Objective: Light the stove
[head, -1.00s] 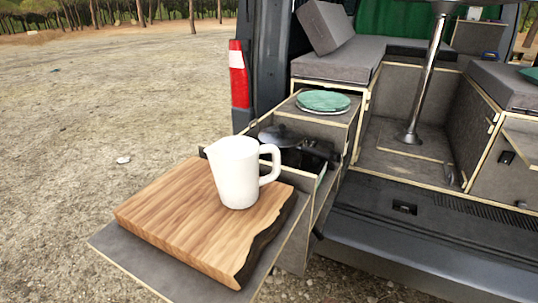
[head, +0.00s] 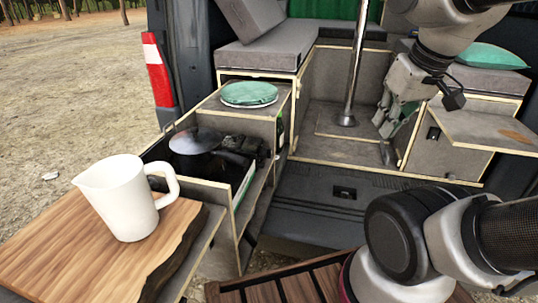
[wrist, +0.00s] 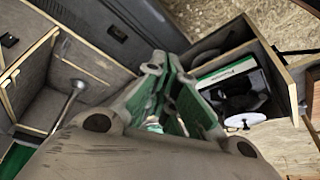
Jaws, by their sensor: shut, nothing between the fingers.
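The open drawer (head: 215,188) of the van holds a dark pot with a lid (head: 195,140) and black gear (head: 243,148) beside it, which looks like the stove; the pot hides part of it. My gripper (head: 387,130) hangs at the right in the head view, in front of the van's interior, well apart from the drawer. It points downward, shut and empty. In the wrist view my gripper (wrist: 172,68) shows its green-lined fingers. The drawer (wrist: 283,72) lies to their right there, with a green-and-white box (wrist: 228,70) and dark gear in it.
A white jug (head: 122,200) stands on a wooden board (head: 60,255) left of the drawer. A green plate (head: 249,93) lies on the cabinet behind it. A metal table post (head: 354,75) rises inside the van. A fold-out shelf (head: 490,128) juts out at the right.

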